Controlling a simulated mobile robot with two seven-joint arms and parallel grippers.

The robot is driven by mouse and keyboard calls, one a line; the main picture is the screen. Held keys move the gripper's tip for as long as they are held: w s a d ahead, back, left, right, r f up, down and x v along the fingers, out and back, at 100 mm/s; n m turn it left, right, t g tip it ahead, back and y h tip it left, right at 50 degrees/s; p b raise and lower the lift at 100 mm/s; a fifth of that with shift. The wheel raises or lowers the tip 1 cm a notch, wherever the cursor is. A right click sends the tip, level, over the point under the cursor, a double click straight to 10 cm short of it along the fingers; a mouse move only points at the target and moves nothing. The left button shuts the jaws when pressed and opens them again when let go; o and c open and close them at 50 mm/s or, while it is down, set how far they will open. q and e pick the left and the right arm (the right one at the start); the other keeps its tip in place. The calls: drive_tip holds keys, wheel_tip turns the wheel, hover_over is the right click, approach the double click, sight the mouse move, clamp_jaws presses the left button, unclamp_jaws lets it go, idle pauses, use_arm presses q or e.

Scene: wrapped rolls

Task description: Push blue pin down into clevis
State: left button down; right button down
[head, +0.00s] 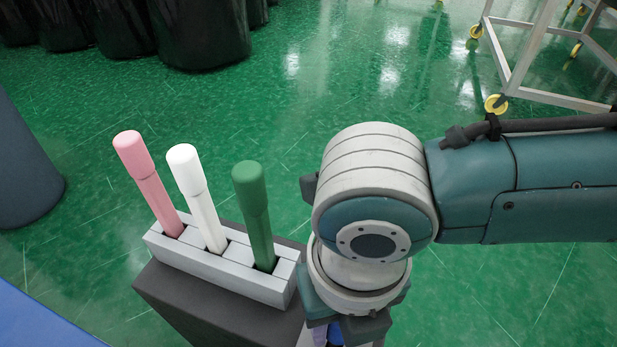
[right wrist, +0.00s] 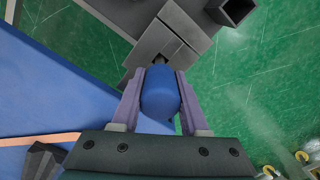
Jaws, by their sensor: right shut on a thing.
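My right gripper (right wrist: 162,85) is shut on the blue pin (right wrist: 161,95), with a lavender finger on each side of its rounded head. In the head view the right gripper (head: 334,336) points down at the bottom edge, and only a sliver of blue shows there. In the right wrist view a light grey block, apparently the clevis (right wrist: 181,30), lies just past the pin, with a dark gap by the pin's far end. How deep the pin sits in it is hidden. My left gripper is in neither view.
Pink (head: 150,185), white (head: 200,205) and green (head: 256,220) pins stand in a light grey slotted rack (head: 205,268) on a dark stand (head: 190,300), close left of my right wrist. Blue surface (head: 35,325) lies lower left. A wheeled frame (head: 515,75) stands far right.

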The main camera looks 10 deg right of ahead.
drive_tip(key=shift+f+b, duration=0.4)
drive_tip(key=shift+f, duration=0.15)
drive_tip(key=shift+c, duration=1.7)
unclamp_jaws()
drive_tip(key=shift+r, duration=0.4)
wheel_tip(320, 180, up, 9)
drive_tip(key=p, duration=0.3)
drive_tip(key=shift+r, duration=0.1)
